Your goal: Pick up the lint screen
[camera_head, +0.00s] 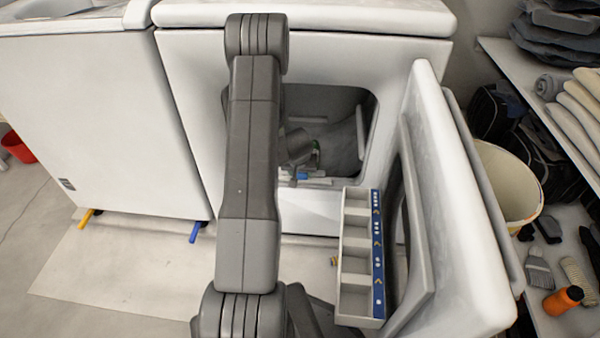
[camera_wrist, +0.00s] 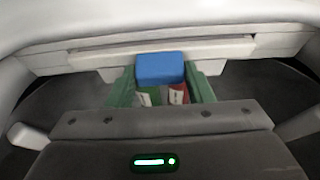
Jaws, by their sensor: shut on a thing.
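The lint screen shows in the wrist view as a blue handle (camera_wrist: 160,68) at a pale slot along the dryer opening. In the head view its small blue part (camera_head: 302,176) is at the lower lip of the opening. My gripper (camera_wrist: 163,88) has its green-edged fingers shut on the blue handle, one on each side. In the head view my gripper (camera_head: 313,158) is inside the opening, partly hidden by my arm. The screen's body is hidden, so I cannot tell how far it sits in the slot.
The white dryer (camera_head: 200,80) has its door (camera_head: 450,200) swung open to the right. A divided white tray with a blue front (camera_head: 377,250) stands beside the door. Shelves with towels (camera_head: 580,110), a bucket (camera_head: 505,180) and an orange bottle (camera_head: 563,300) are at right.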

